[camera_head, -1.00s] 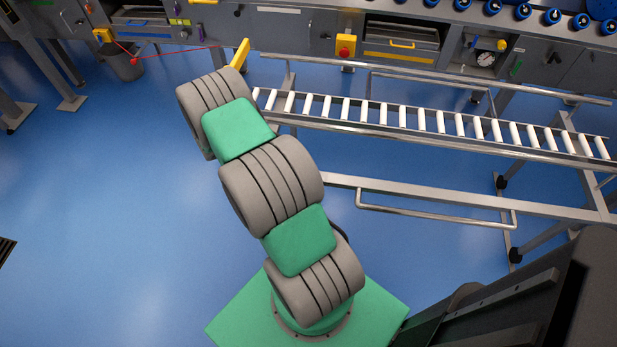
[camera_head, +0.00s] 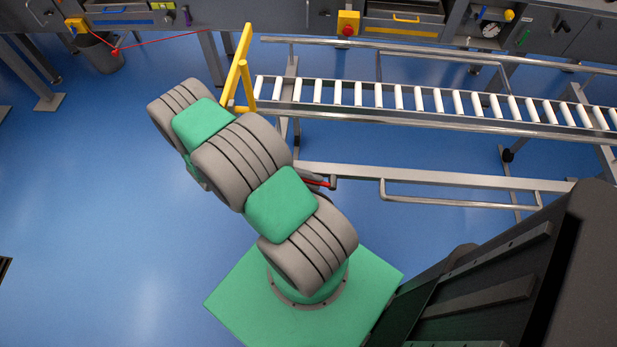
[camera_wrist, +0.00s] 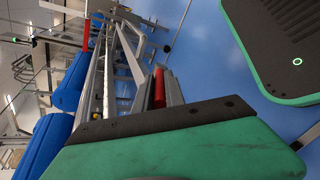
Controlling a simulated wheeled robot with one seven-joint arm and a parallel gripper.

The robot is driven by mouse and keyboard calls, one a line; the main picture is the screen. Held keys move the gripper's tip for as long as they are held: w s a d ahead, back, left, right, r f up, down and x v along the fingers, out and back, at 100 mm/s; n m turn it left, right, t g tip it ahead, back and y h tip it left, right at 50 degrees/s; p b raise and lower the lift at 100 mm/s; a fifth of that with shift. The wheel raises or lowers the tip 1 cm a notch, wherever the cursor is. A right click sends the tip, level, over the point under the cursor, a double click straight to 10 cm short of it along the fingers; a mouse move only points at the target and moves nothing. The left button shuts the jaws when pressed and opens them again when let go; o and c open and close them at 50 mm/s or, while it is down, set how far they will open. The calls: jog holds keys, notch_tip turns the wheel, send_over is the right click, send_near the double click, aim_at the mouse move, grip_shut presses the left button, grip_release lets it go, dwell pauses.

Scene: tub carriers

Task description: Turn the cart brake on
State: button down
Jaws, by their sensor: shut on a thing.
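The red brake lever (camera_head: 319,182) shows as a short red bar beside my arm in the head view, at the near left of the roller cart (camera_head: 450,182). In the wrist view a red grip (camera_wrist: 158,88) lies between the grey fingers of my gripper (camera_wrist: 163,90). The fingers are shut on it. In the head view my arm hides the gripper. The cart's rails run away from the gripper in the wrist view. The brake's pivot and most of its linkage cannot be made out.
A yellow frame (camera_head: 245,70) stands at the cart's left end. A grey machine bench (camera_head: 285,18) runs along the back, with a bin (camera_head: 103,55) at the left. Blue tubs (camera_wrist: 70,85) show in the wrist view. Blue floor is clear at the left.

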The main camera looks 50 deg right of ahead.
jog(key=shift+w, duration=0.1)
jog(key=c, duration=1.4)
grip_release()
jog(key=v, duration=0.7)
jog(key=shift+w, duration=0.3)
jog(key=shift+a+r, duration=0.15)
jog(key=shift+c, duration=0.5)
